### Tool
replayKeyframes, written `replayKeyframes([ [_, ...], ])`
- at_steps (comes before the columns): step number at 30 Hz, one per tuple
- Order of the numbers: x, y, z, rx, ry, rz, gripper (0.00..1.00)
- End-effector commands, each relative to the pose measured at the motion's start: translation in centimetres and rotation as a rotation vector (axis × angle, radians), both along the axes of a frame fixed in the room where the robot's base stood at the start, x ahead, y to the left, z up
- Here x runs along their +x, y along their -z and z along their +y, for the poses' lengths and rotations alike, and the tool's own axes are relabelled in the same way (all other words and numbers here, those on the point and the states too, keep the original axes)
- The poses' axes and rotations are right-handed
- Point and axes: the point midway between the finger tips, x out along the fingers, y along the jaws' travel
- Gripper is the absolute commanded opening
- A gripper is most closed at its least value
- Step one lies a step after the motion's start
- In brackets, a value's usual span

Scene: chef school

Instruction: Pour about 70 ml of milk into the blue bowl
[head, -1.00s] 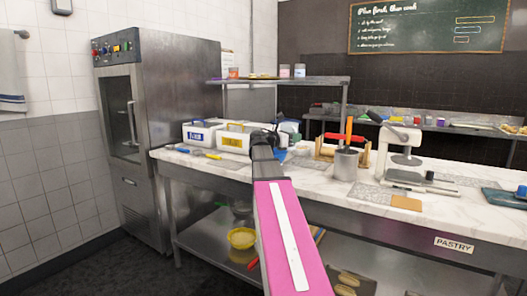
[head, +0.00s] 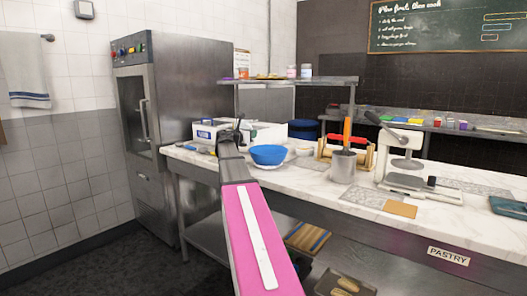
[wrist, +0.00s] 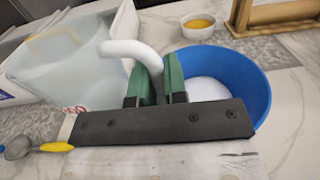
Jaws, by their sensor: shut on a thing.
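The blue bowl (head: 269,155) stands on the marble counter, just right of my gripper (head: 236,136) in the head view. In the wrist view the bowl (wrist: 262,97) is at the right, with something white inside; part of it is hidden behind my gripper. My gripper (wrist: 156,88) is shut on a white curved handle (wrist: 128,49). The handle appears to belong to a pale, translucent jug (wrist: 68,68) left of the bowl in the wrist view. I cannot tell its milk level or whether any is flowing. In the head view my arm hides most of the jug.
White bins (head: 208,128) stand behind at the left. A small bowl with yellow contents (wrist: 198,24) and a wooden frame (wrist: 280,14) are beyond the blue bowl. A metal pot (head: 343,167) stands farther right. A yellow-handled tool (wrist: 55,147) lies at the left.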

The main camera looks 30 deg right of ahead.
Motion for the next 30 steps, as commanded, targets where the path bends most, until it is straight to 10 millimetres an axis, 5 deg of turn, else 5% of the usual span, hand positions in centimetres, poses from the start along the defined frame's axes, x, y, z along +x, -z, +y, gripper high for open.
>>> replayKeyframes([
  [16,-0.1,0.1,-0.2,0.026,-0.002,-0.032,0.00],
  [30,-1.2,1.2,-0.9,0.189,-0.002,-0.235,0.00],
])
